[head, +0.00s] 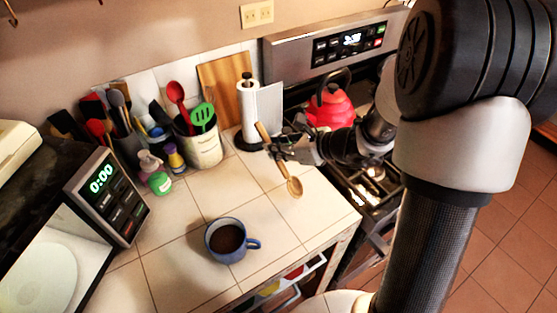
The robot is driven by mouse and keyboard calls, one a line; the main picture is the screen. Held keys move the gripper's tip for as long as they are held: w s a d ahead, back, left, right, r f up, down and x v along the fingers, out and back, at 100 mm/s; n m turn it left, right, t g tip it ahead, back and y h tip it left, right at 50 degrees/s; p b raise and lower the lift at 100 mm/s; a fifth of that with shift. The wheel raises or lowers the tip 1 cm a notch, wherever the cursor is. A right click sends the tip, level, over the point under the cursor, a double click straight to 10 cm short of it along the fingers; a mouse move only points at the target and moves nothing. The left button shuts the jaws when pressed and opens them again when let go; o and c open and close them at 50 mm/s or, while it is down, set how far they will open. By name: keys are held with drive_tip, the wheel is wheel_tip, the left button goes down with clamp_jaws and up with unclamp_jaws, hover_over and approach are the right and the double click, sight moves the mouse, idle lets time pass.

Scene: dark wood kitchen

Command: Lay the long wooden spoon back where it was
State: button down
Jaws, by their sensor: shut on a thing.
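A long wooden spoon (295,187) is in my gripper (279,150) in the head view. My gripper is shut on its handle, near the middle. The spoon is tilted, with its bowl toward the lower right and its handle end toward the upper left. It appears to be held above the tiled counter (215,195), near the right edge; the exact height cannot be told. Part of the handle is hidden by the fingers.
A blue mug (228,241) with dark contents stands at the front of the counter. A paper towel roll (248,108), a utensil crock (203,148) and small bottles (156,174) stand behind. A red kettle (331,106) is on the stove at right. The counter's middle is clear.

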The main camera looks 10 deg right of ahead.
sight(279, 162)
drive_tip(key=shift+f+b, duration=0.65)
drive_tip(key=shift+f, duration=1.3)
drive_tip(key=shift+f, duration=0.1)
drive_tip(key=c, duration=1.5)
unclamp_jaws()
